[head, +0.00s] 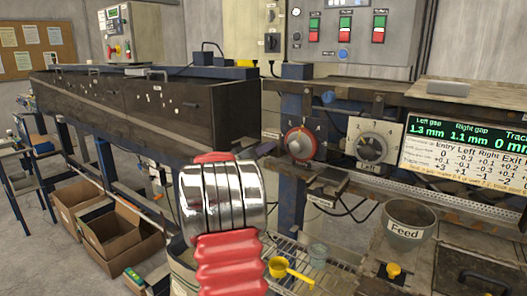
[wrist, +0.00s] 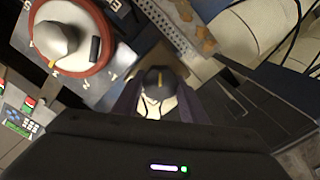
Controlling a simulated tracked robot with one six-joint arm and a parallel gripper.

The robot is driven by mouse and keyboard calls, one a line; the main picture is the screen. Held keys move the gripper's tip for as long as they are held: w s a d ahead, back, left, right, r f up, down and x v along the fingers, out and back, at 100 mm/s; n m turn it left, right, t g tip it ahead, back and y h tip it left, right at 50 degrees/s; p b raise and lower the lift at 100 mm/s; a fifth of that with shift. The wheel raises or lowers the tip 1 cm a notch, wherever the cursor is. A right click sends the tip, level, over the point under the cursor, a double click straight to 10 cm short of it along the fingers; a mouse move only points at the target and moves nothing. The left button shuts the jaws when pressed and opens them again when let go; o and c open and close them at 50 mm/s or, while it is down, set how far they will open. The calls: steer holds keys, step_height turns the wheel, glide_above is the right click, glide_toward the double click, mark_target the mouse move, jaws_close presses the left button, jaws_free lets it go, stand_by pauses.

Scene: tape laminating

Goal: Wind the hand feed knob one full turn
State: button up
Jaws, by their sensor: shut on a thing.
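A small black knob with a yellow mark (wrist: 158,78), which looks like the hand feed knob, sits between the fingers of my gripper (wrist: 158,100) in the wrist view. The dark purple fingers are shut on it from both sides. No label for it is readable. In the head view my gripper (head: 265,148) shows only partly, just left of the red-rimmed dial. The knob itself cannot be made out there. My red and chrome arm hides much of the area below.
The red-rimmed dial (head: 301,142) is close beside my gripper, also in the wrist view (wrist: 70,38). A pale dial (head: 370,144) and a gap display (head: 464,140) lie to the right. A "Feed" bucket (head: 405,230) and a yellow scoop (head: 280,267) are lower down.

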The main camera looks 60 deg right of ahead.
steer(key=c, duration=0.4)
steer(key=shift+c, duration=0.2)
steer(key=shift+n, duration=0.4)
steer(key=o, duration=1.1)
steer(key=shift+c, duration=0.2)
steer(key=shift+a, duration=0.1)
steer(key=w+a, duration=0.2)
steer(key=a, duration=1.1)
steer(key=shift+a, duration=0.2)
steer(key=shift+w+f, duration=0.1)
steer(key=shift+w, duration=0.05)
